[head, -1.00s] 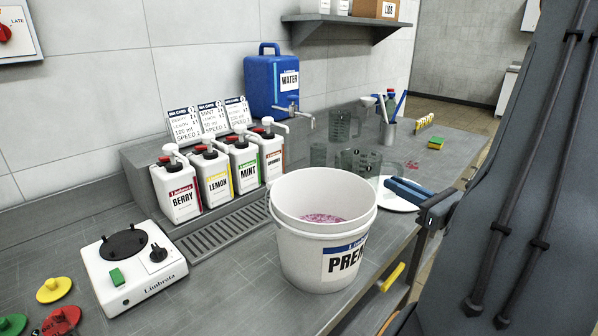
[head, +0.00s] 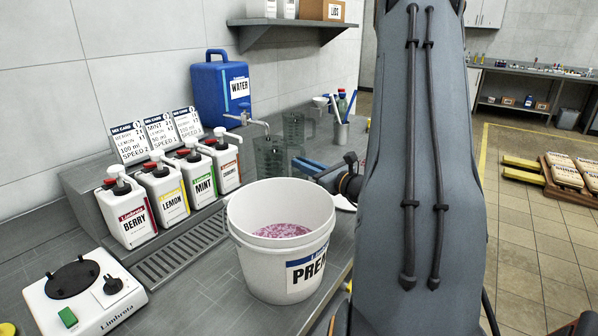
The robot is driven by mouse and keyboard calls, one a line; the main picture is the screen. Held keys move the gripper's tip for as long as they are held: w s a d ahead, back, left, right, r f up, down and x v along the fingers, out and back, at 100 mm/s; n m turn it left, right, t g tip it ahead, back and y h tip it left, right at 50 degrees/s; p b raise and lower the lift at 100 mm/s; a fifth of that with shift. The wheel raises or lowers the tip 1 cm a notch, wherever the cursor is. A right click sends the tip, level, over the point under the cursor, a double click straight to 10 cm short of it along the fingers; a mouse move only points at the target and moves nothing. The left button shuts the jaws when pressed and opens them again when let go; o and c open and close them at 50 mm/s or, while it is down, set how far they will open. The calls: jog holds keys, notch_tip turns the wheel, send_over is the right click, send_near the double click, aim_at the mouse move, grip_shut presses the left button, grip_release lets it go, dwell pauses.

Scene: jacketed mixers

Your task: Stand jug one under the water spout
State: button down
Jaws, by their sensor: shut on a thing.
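Jug one, a grey see-through jug (head: 269,157), is close below the spout in the head view, but I cannot tell if it is squarely under it or standing on the counter. Its number cannot be read now. My gripper (head: 308,166), with blue fingers, is shut on the jug's right side, the handle side; the white bucket hides part of this area. The water spout (head: 253,121) is a metal tap on the blue water tank (head: 218,90). Another grey see-through jug (head: 293,128) stands behind, to the right.
The white bucket (head: 282,268) with pink contents stands in front of the jug. Pump bottles (head: 172,193) and mix cards (head: 160,138) line the left. A cup with brushes (head: 341,132) stands behind. My arm covers the counter's right side.

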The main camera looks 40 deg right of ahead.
jog(key=w+f, duration=0.1)
jog(key=f, duration=0.1)
jog(key=shift+w+a+f+p, duration=0.1)
jog(key=shift+w+f+p, duration=0.2)
jog(key=shift+w+p, duration=0.1)
jog(key=shift+f, duration=0.45)
jog(key=shift+f, duration=0.1)
jog(key=c, duration=1.8)
grip_release()
